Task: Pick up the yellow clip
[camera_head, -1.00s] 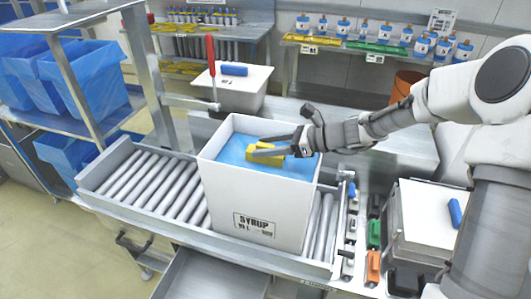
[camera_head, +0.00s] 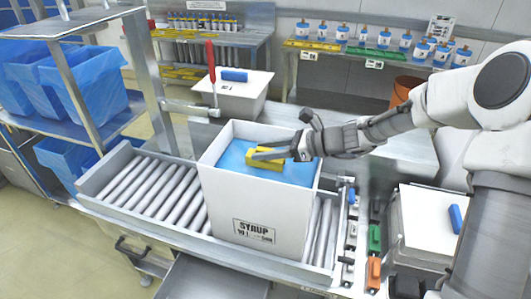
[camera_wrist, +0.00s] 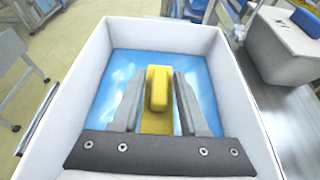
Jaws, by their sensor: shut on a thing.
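The yellow clip (camera_wrist: 157,90) is between the two grey fingers of my gripper (camera_wrist: 157,105) in the wrist view. In the head view the yellow clip (camera_head: 265,160) shows at the fingertips of my gripper (camera_head: 268,154), over the open top of a white box. My gripper is shut on the clip. The white box (camera_head: 245,205) is labelled SYRUP and has a blue liner (camera_wrist: 120,70) inside. The clip's lower part is partly hidden by the fingers, and I cannot tell whether it touches the liner.
The box stands on a roller conveyor (camera_head: 150,190). Right of it are small orange (camera_head: 374,271) and green (camera_head: 375,238) clips and a white container with a blue clip (camera_head: 455,218). Behind is a white lidded box (camera_head: 245,90). Blue bins (camera_head: 85,78) stand on the left shelf.

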